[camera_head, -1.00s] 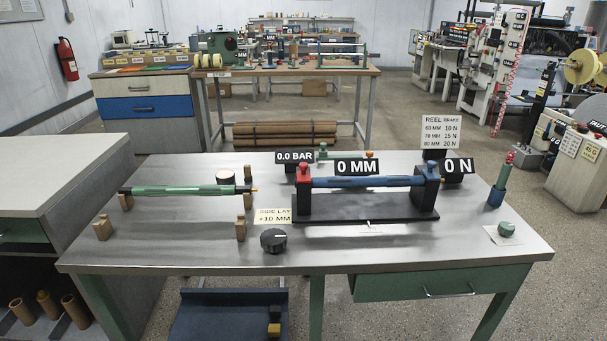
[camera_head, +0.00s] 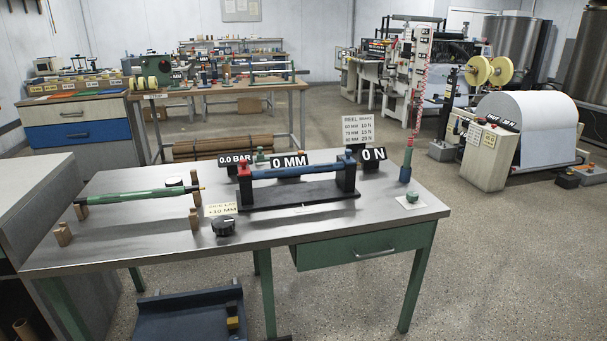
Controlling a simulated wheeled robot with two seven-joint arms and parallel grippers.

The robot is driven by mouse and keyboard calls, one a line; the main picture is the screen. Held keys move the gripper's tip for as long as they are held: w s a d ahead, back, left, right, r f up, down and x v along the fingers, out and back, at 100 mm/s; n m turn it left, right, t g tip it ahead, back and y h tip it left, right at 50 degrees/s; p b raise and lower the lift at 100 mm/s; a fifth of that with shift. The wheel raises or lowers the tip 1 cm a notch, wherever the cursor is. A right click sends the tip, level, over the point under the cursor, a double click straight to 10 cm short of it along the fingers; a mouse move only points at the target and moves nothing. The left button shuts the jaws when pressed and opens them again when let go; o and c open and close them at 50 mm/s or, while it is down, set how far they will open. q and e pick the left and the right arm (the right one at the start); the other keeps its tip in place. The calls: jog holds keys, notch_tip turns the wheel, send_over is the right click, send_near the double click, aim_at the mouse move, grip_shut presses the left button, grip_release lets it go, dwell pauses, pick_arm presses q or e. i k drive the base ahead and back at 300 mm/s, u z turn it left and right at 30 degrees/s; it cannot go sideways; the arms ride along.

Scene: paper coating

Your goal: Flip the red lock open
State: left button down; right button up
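The red lock (camera_head: 244,169) sits on top of the left post of a dark stand on the metal workbench (camera_head: 150,238). It looks like a small red cap; its exact position, open or closed, is too small to tell. A blue roller (camera_head: 300,171) lies across the stand between the left post and the right post (camera_head: 346,172). A blue piece (camera_head: 348,153) tops the right post. The stand's black base (camera_head: 300,195) rests on the bench. Neither of my grippers shows in the head view.
A green roller (camera_head: 140,196) lies on wooden supports at the bench's left. A black knob (camera_head: 223,226) stands in front of the stand. Open floor lies right of the bench.

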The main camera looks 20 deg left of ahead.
aim_at(244, 171)
jog(key=z, duration=0.5)
jog(key=i, duration=0.9)
jog(key=u, duration=0.75)
jog(key=i, duration=0.4)
jog(key=u, duration=0.45)
